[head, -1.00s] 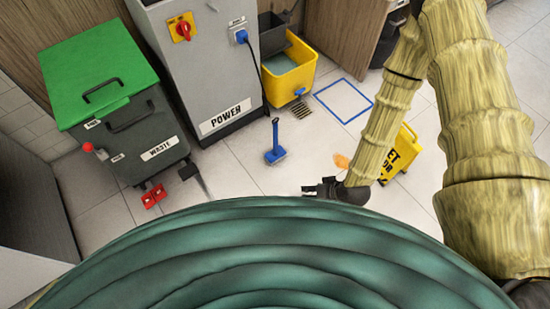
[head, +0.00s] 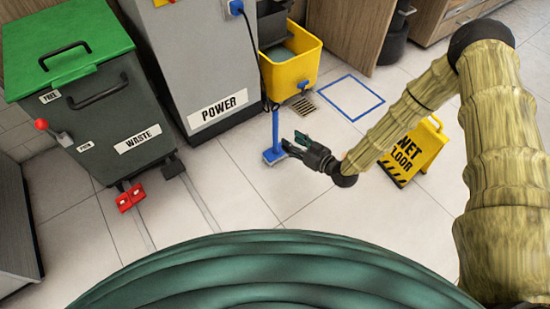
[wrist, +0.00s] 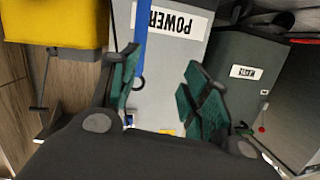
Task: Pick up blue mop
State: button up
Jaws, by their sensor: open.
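The blue mop (head: 275,130) stands upright on the tile floor in front of the power cabinet, its flat head on the floor and its handle pointing up. My gripper (head: 292,142) is open and empty just right of the mop in the head view, its fingers pointing towards the handle. In the wrist view, the blue handle (wrist: 139,30) runs down beside the inner side of the left finger of my gripper (wrist: 163,72). A ring shows at the handle's end. I cannot tell whether the finger touches it. The mop head is not clear in the wrist view.
The grey power cabinet (head: 195,60) and yellow bucket (head: 292,70) stand behind the mop. The floor in front is clear.

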aim_at(275, 120)
jog(key=shift+w+a+f+n+t+y+b, duration=0.3)
jog(key=shift+w+a+b, duration=0.25)
jog(key=shift+w+b, duration=0.75)
jog(key=shift+w+a+f+n+t+y+b, duration=0.4)
jog(key=shift+w+b, duration=0.55)
jog(key=shift+w, duration=0.65)
jog(key=shift+w+a+f+n+t+y+b, duration=0.1)
jog(key=shift+w+a+f+n+y+b, duration=0.15)
jog(key=shift+w+a+b, duration=0.75)
jog(key=w+a+b, duration=0.1)
jog(key=w+b, duration=0.1)
jog(key=w, duration=0.1)
jog(key=w+a+b, duration=0.1)
jog(key=shift+w+a+b, duration=0.3)
grip_shut()
